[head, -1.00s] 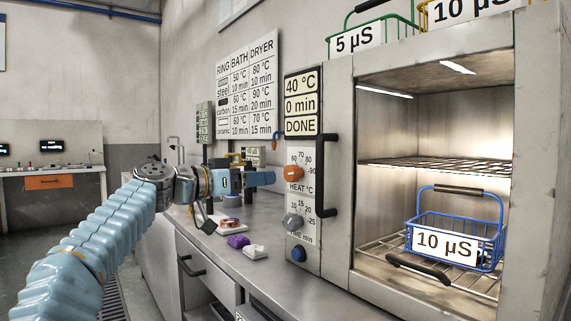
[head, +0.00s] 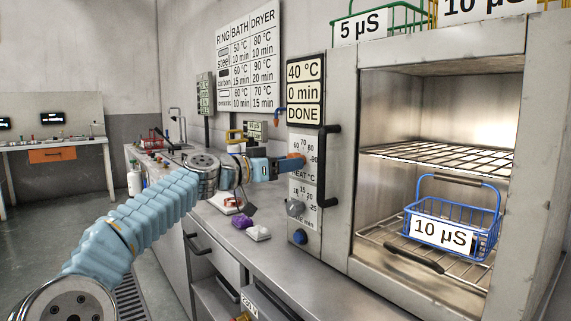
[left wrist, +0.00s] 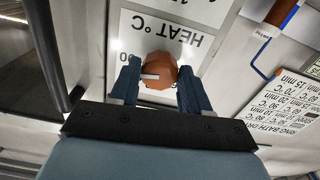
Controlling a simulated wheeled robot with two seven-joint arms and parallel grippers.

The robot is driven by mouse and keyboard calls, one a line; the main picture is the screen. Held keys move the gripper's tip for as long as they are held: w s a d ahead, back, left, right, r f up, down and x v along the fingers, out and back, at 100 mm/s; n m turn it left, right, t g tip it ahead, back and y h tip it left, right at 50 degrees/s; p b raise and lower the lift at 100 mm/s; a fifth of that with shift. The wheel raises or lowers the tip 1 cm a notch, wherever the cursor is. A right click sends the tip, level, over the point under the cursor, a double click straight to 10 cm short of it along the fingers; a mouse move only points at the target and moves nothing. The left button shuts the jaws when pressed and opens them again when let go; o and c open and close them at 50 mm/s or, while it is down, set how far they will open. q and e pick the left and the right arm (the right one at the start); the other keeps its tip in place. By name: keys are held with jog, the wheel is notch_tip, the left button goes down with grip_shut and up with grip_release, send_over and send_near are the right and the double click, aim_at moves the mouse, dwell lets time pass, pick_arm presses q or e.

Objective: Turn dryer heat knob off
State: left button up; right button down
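The orange heat knob (left wrist: 158,68) shows in the left wrist view on the white HEAT °C plate (left wrist: 185,50), which appears upside down there. A pale pointer mark on the knob points to the picture's left. My left gripper (left wrist: 158,82) is open, with one blue finger on each side of the knob and narrow gaps visible. In the head view my left gripper (head: 299,163) is at the dryer panel and hides most of the knob. The dryer display (head: 304,92) reads 40 °C, 0 min, DONE. My right gripper is not in view.
A grey time knob (head: 295,207) and a blue button (head: 300,237) sit below. The black door handle (head: 324,167) stands close right of the heat plate. A blue basket (head: 452,222) is inside the dryer. A purple item (head: 258,232) lies on the counter.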

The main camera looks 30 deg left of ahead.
pick_arm(q)
jog(key=c, duration=0.6)
jog(key=shift+o, duration=0.2)
